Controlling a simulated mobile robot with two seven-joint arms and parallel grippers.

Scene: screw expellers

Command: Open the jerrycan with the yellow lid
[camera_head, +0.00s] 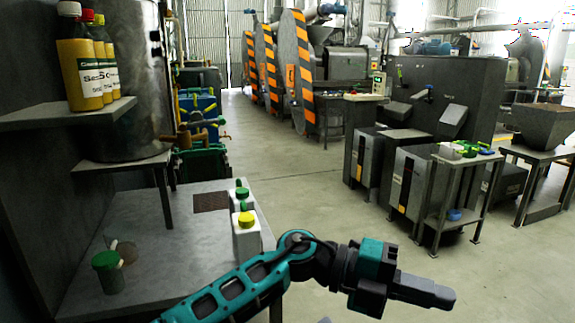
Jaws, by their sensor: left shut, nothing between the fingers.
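A white jerrycan (246,238) with a yellow lid (246,219) stands upright near the right edge of the grey table on the left. The yellow lid sits on its top. Just behind it stands another white jerrycan with a green lid (242,192). My left arm reaches in from the bottom and passes in front of the table. My left gripper (440,296) is right of the table over the open floor, well apart from the jerrycan, pointing right. It is shut and empty. My right gripper is not in view.
The grey table (165,235) also holds a green container (107,270) and a dark mat (211,202). A shelf (60,115) above carries several yellow bottles (82,72). A side table (450,158) with green items stands at right. The middle floor is clear.

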